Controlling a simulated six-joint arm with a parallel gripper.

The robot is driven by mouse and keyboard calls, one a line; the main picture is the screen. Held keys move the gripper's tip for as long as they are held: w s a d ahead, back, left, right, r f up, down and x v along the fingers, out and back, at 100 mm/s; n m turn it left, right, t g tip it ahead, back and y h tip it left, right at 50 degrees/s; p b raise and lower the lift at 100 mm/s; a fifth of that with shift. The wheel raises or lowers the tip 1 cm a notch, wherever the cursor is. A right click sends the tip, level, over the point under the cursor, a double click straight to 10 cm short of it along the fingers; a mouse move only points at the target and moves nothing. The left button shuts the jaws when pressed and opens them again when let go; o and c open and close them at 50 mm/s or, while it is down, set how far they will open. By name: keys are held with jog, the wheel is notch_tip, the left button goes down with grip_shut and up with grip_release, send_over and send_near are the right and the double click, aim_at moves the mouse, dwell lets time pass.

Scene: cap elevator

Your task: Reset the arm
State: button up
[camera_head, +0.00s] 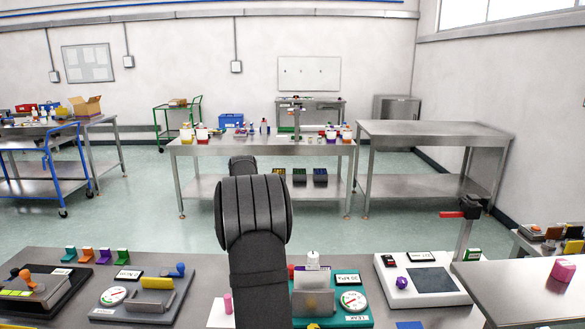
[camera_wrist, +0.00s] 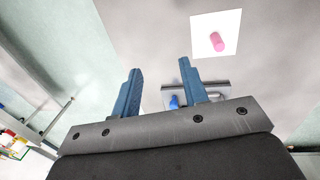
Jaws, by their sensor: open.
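My gripper (camera_wrist: 160,82) shows in the wrist view with its two blue fingers apart and nothing held between them. A pink cylinder (camera_wrist: 216,41) stands or lies on a white square (camera_wrist: 233,22) beyond the right finger, apart from it. A small blue part (camera_wrist: 174,102) shows low between the fingers, partly hidden by the gripper. In the head view my dark arm rises through the middle and bends away; the gripper cannot be made out there. The pink cylinder (camera_head: 228,303) and white square (camera_head: 218,316) show just left of the arm.
The near bench holds a grey gauge panel (camera_head: 120,306), a teal gauge panel (camera_head: 346,318) and a white panel (camera_head: 457,293). A red-and-black clamp (camera_head: 468,209) stands at right, beside a raised pale surface (camera_head: 535,285) with a pink block (camera_head: 563,270). Open floor lies behind the bench.

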jog(key=w+a+f, duration=0.5)
jog(key=a, duration=0.1)
dwell(0.4)
